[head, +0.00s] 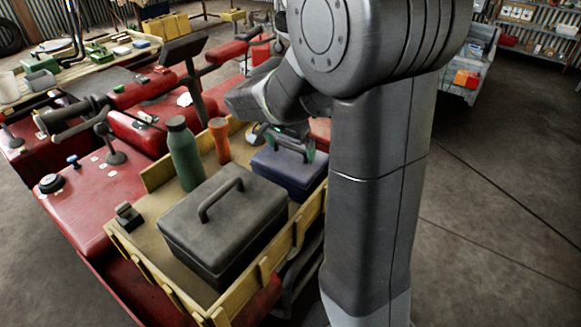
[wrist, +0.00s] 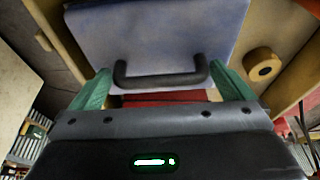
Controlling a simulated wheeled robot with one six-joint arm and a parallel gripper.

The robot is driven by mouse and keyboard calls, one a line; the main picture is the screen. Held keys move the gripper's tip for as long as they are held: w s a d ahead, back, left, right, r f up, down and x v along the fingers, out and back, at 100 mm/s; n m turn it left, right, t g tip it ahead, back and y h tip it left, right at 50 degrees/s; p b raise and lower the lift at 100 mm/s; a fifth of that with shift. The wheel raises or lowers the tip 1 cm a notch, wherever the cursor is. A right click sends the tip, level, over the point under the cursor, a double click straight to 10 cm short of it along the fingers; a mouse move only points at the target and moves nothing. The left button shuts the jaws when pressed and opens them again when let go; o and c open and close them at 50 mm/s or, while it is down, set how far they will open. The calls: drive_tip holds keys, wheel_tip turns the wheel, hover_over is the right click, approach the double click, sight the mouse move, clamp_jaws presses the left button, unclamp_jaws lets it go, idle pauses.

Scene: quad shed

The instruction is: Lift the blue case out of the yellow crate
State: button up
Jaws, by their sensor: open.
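The blue case (head: 287,172) sits in the far right corner of the yellow crate (head: 173,278). In the wrist view the blue case (wrist: 157,32) fills the top middle, with its dark handle (wrist: 160,79) across its near edge. My gripper (head: 290,146) is just above the case. In the wrist view my gripper (wrist: 161,84) is open, with one green finger beyond each end of the handle. Whether either finger touches the handle, I cannot tell.
A large dark grey case (head: 222,225) fills the crate's near part. A green bottle (head: 184,155) and an orange cylinder (head: 219,141) stand left of the blue case. A small dark object (head: 128,216) sits in the left corner. Red vehicle bodywork (head: 80,215) surrounds the crate.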

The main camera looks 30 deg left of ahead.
drive_tip(key=shift+c, duration=0.2)
drive_tip(key=shift+r, duration=0.1)
drive_tip(key=c, duration=1.5)
